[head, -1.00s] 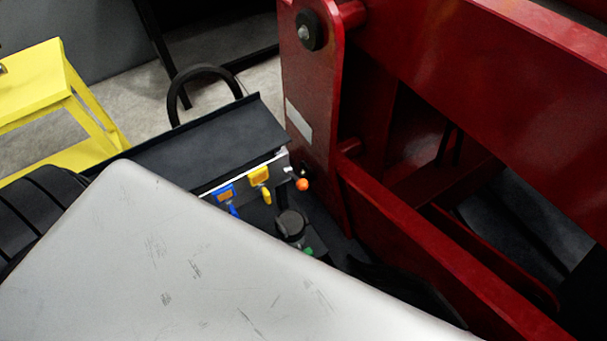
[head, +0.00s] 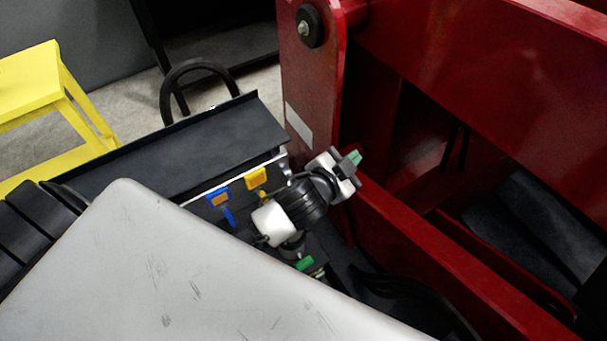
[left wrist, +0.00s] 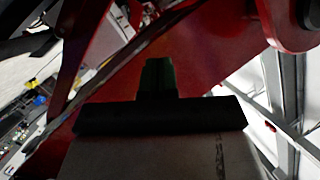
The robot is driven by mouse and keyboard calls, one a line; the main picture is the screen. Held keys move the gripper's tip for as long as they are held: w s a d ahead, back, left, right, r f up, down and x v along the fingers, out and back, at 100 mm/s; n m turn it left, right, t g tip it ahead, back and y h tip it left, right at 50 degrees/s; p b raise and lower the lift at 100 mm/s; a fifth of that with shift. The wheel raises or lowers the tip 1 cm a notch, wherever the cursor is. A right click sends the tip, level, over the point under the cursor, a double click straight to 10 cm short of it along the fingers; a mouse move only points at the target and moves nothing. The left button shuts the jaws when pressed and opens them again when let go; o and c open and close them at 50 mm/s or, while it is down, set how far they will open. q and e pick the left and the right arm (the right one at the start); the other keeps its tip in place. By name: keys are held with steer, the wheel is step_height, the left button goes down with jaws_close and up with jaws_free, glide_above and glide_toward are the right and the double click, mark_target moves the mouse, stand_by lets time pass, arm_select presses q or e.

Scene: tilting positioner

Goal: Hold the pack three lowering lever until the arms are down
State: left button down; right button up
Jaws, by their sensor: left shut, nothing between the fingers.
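A dark lever panel (head: 190,150) stands beside the red machine. On its front are a blue lever (head: 218,197) and a yellow lever (head: 256,179). Blue and yellow parts also show small in the left wrist view (left wrist: 40,100). I cannot tell which lever is pack three's. The orange knob at the panel's right end is hidden behind my left wrist. My left gripper (head: 354,158) is shut and empty, right of the panel and in front of the red frame; its green fingertips show dark in the left wrist view (left wrist: 157,76). My right gripper is not in view.
The red machine's upright (head: 305,110) and its heavy arms (head: 480,70) take up the right side, close to my left gripper. A yellow stand (head: 35,85) is at the far left. A black curved bar (head: 200,66) rises behind the panel.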

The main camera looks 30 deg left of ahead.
arm_select(q)
steer(key=d+r+m+g+h, duration=0.6)
steer(key=d+r+m+h, duration=0.9)
steer(key=m, duration=0.5)
steer(key=s+f+m+g+y, duration=0.1)
steer(key=s+f+m+g, duration=0.35)
steer(key=m+g, duration=0.55)
steer(key=a+f+m+g+y, duration=0.3)
steer(key=a+f+m+y, duration=0.15)
steer(key=f+y, duration=0.2)
steer(key=w+a+y, duration=0.2)
steer(key=a+y, duration=0.4)
steer(key=a, duration=0.4)
steer(key=w+a+y+b, duration=0.1)
steer(key=w+a+y, duration=0.2)
steer(key=a+y, duration=0.3)
steer(key=a, duration=0.3)
steer(key=shift+w+a+r+n+t, duration=0.15)
steer(key=shift+a+r+n+t, duration=0.2)
steer(key=shift+a+r+t, duration=0.05)
steer(key=shift+f, duration=0.1)
